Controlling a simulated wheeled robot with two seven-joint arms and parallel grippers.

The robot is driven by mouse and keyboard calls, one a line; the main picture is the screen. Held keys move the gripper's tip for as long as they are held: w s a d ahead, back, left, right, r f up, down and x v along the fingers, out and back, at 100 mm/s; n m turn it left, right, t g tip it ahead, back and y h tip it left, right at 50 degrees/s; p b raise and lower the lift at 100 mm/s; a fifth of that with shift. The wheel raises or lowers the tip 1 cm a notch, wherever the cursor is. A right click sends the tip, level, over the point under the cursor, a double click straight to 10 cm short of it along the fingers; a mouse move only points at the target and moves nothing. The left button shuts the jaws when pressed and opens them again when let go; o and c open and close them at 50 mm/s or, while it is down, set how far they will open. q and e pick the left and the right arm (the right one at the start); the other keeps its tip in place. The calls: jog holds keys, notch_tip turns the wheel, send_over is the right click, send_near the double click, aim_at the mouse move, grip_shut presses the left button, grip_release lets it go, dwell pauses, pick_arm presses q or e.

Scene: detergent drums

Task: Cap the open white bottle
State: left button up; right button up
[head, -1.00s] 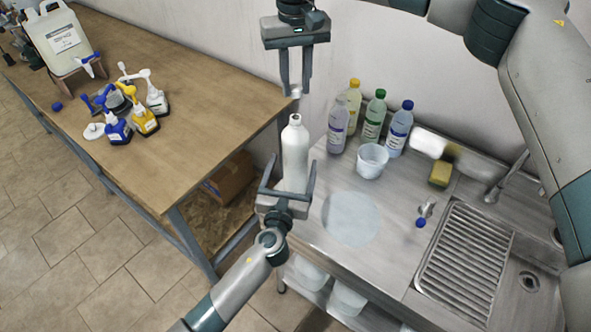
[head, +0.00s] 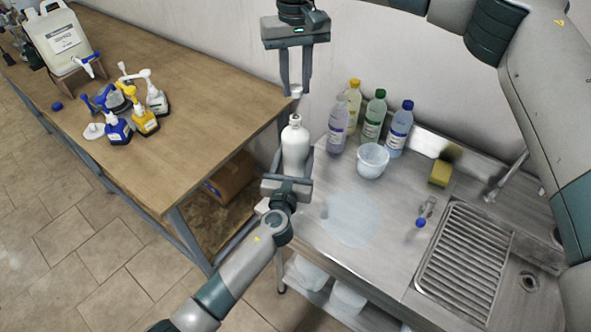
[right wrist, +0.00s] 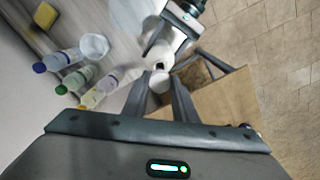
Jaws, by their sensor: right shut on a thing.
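The open white bottle (head: 295,146) stands upright near the left end of the steel counter, its dark mouth facing up. My left gripper (head: 291,165) comes from below with its fingers against both sides of the bottle, shut on it. My right gripper (head: 296,88) points down from above, its fingers shut on a small white cap (head: 297,93). The cap is just above the bottle mouth, with a gap between them. In the right wrist view, the cap (right wrist: 160,82) is between the fingertips and the bottle (right wrist: 160,52) is just beyond it.
Several capped bottles (head: 372,119) and a white tub (head: 372,160) stand right of the white bottle. A yellow sponge (head: 440,173) lies near the sink drainer (head: 465,250).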

pick_arm(q)
jog(key=shift+c, duration=0.9)
pick_arm(e)
send_over(296, 128)
jog(key=w, duration=0.1)
jog(key=shift+f, duration=2.5)
jog(key=shift+f, duration=0.15)
jog(key=shift+f, duration=0.75)
pick_arm(q)
jog(key=shift+f, duration=0.1)
pick_arm(e)
jog(key=shift+f, duration=0.55)
